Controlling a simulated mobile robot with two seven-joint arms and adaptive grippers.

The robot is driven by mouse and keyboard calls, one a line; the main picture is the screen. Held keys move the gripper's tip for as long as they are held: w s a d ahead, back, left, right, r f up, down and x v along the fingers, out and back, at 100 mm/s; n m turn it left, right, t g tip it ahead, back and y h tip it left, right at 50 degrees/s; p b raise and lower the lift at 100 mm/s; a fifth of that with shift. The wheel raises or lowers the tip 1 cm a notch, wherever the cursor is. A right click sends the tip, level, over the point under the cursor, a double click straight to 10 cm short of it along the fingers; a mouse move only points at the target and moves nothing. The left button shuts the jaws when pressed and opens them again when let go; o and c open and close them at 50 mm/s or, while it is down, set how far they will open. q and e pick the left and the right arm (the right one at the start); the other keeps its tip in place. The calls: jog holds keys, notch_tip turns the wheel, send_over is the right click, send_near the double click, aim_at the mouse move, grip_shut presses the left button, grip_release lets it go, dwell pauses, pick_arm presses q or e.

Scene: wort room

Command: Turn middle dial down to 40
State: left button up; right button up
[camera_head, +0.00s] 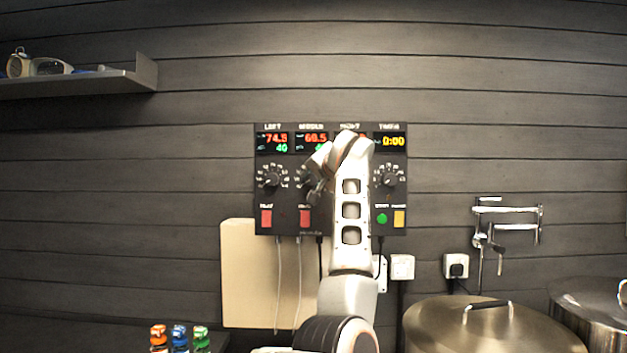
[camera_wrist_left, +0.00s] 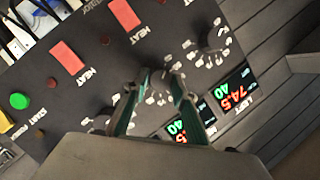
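A black control panel (camera_head: 290,216) hangs on the wall, with several dials under digital displays. The middle dial (camera_wrist_left: 159,80) lies between the fingertips of my left gripper (camera_wrist_left: 161,78) in the left wrist view. The fingers are drawn close in around it. In the head view my left gripper (camera_head: 315,180) covers most of that dial. The middle display (camera_head: 310,142) reads about 68.5 in red in the head view; its green number reads 40 in the left wrist view. The left display (camera_head: 272,142) reads 74.5 and 40. My right gripper is not in view.
The left dial (camera_head: 270,178) and timer dial (camera_head: 389,178) flank my arm; the right dial is hidden behind it. A large pot (camera_head: 480,330) stands lower right.

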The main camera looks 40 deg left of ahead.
pick_arm(q)
jog(key=shift+o, duration=1.2)
jog(key=shift+f, duration=0.1)
jog(key=v, duration=1.2)
